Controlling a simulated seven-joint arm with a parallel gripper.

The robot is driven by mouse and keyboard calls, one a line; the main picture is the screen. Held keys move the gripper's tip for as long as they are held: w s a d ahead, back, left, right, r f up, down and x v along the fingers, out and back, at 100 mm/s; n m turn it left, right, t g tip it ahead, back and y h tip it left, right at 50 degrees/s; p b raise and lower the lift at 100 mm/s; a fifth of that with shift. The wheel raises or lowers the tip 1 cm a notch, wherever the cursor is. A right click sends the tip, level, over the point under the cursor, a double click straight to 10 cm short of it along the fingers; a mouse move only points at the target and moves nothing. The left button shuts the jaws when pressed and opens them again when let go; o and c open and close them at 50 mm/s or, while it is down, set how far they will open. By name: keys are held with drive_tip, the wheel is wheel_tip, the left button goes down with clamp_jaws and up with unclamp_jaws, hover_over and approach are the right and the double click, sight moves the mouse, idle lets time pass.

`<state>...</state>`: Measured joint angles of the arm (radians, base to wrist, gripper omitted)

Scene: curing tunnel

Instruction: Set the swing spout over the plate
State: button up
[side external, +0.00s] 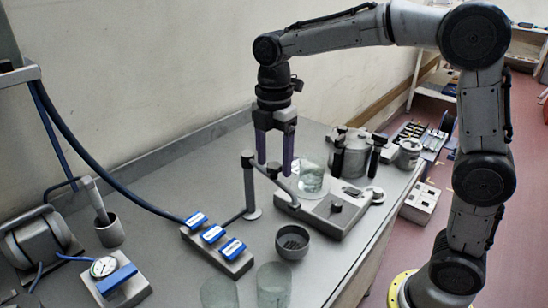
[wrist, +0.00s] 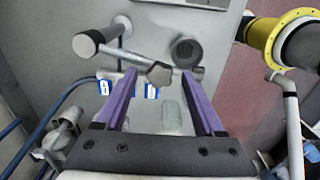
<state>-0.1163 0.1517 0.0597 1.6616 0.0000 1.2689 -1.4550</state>
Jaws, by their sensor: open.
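The swing spout (side external: 280,188) is a grey bar reaching from the top of an upright post (side external: 249,185). The plate is not clear in the wrist view.
A dark bowl (side external: 293,242) stands in front of the spout. A block with blue handles (side external: 215,248) lies at left. Two glass vessels stand at the front, one of them here (side external: 273,285). A lidded metal pot (side external: 352,155) stands behind the flat unit.

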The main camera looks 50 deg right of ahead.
drive_tip(key=shift+c, duration=0.3)
clamp_jaws()
idle(1.2)
